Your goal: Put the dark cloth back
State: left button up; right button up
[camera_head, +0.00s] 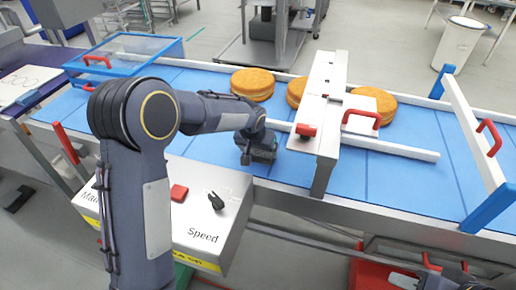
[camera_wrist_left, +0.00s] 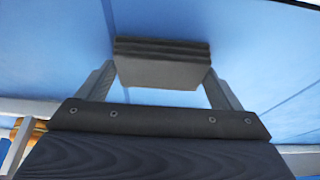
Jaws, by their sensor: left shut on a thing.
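The dark cloth (camera_wrist_left: 160,68) is a folded, layered black-grey pad between the two fingers of my left gripper (camera_wrist_left: 162,85) in the left wrist view. The gripper is shut on it, over the blue belt. In the head view my left gripper (camera_head: 258,152) is above the near part of the belt, left of the white crossing frame; the cloth is hard to tell from the dark gripper there. What looks like part of my right gripper (camera_head: 445,272) shows at the bottom right edge, partly cut off; its fingers are unclear.
The blue conveyor belt (camera_head: 400,185) carries several round golden cakes (camera_head: 253,84). A white frame (camera_head: 325,105) with red handles crosses it, and a white rail (camera_head: 390,148) runs along it. A blue-framed clear cover (camera_head: 125,55) is at left. A control box (camera_head: 200,225) marked Speed stands in front.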

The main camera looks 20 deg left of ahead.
pick_arm(q)
jog(key=shift+f, duration=0.2)
jog(key=o, duration=0.7)
jog(key=shift+r, duration=0.1)
